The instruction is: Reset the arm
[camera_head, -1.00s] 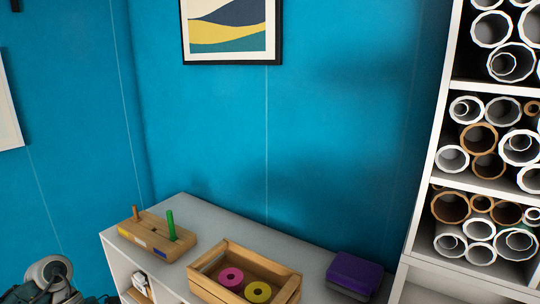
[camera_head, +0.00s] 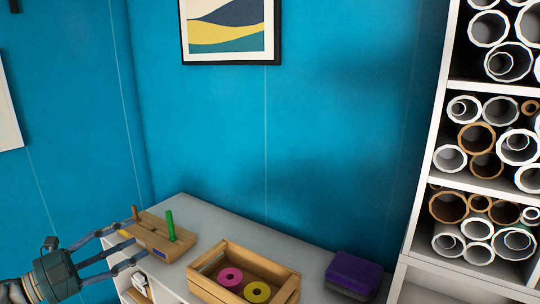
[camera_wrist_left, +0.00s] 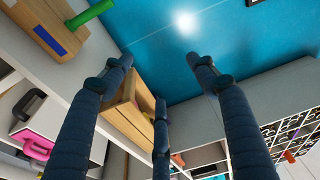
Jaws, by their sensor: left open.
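My left gripper (camera_head: 128,245) reaches in from the left edge, its fingers spread and empty. The fingertips appear beside or in front of the left end of a wooden peg block (camera_head: 158,237); whether they touch it I cannot tell. The peg block (camera_wrist_left: 42,32) is at the upper left there. My right gripper is not in view.
A wooden crate (camera_head: 284,293) on the grey cabinet top (camera_head: 215,218) holds a pink roll (camera_head: 230,277) and a yellow roll (camera_head: 257,291). A purple box (camera_head: 353,273) lies right of it. A shelf of tubes (camera_head: 428,165) stands at the right. The blue wall is behind.

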